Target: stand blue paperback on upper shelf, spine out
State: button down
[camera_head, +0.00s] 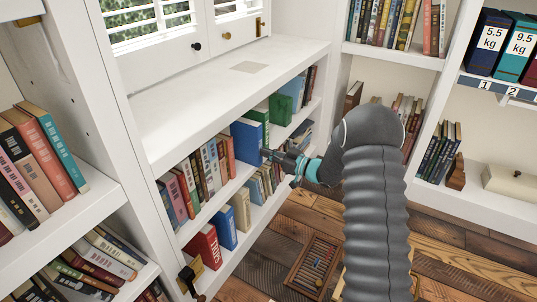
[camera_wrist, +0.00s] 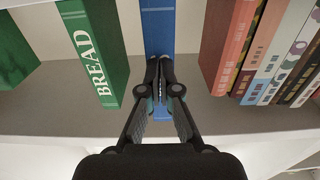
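The blue paperback (camera_head: 246,141) stands upright on the upper shelf (camera_head: 208,205) of the low bookcase, between a green book and a row of mixed books. Its narrow blue spine faces out in the wrist view (camera_wrist: 159,22). My gripper (camera_head: 266,154) is right in front of this spine. In the wrist view its fingers (camera_wrist: 160,70) are drawn close together, overlapping the middle of the spine, with no book visibly held between them. They hide part of the spine, and blue shows below the fingertips. I cannot tell whether they touch it.
The green BREAD book (camera_wrist: 93,55) stands left of the paperback, with a gap. A salmon-red book (camera_wrist: 226,45) leads the row on its right, also with a gap. The white countertop (camera_head: 185,95) is above; a lower shelf holds a blue book (camera_head: 226,228).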

jog(key=shift+x, duration=1.25)
jog(key=v, duration=0.4)
dwell(0.5)
